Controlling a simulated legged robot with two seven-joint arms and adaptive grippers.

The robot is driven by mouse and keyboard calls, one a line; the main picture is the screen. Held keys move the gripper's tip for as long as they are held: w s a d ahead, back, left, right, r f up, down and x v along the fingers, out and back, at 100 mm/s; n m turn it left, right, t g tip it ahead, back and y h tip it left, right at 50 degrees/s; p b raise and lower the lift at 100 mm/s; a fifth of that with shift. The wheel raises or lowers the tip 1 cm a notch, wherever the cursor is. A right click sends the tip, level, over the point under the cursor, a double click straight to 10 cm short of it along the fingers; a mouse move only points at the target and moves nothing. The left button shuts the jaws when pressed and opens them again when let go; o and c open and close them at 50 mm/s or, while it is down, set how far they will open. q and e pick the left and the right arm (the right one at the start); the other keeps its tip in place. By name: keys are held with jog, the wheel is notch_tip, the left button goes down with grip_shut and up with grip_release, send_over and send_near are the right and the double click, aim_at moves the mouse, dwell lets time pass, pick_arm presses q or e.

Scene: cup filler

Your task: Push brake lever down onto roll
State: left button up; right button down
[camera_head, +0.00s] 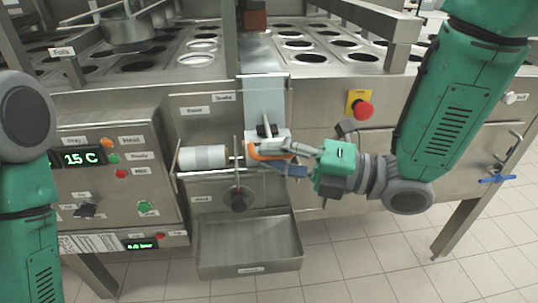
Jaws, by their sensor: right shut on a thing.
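The foil roll (203,158) is a white and grey cylinder lying level on the front of the machine. A thin upright metal bar (236,150) stands at the roll's right end; I cannot tell if it is the brake lever. My right gripper (268,152) reaches in from the right, just right of the roll, in front of the grey vertical plate. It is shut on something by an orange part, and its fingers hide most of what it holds. My left arm shows at the left edge, but its gripper is out of view.
A control panel (118,140) with a display, knob and buttons stands left of the roll. A metal tray (248,246) sticks out below. A red emergency button (364,110) is above my right wrist. A cup plate with round holes (314,58) lies behind.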

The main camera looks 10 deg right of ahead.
jog(key=shift+d+f, duration=0.1)
jog(key=shift+f, duration=0.3)
jog(key=c, duration=1.6)
grip_release()
jog(key=shift+d, duration=0.1)
jog(key=shift+d, duration=0.15)
jog(key=v, duration=1.1)
jog(key=shift+d, duration=0.4)
jog(key=shift+s+a+f, duration=0.1)
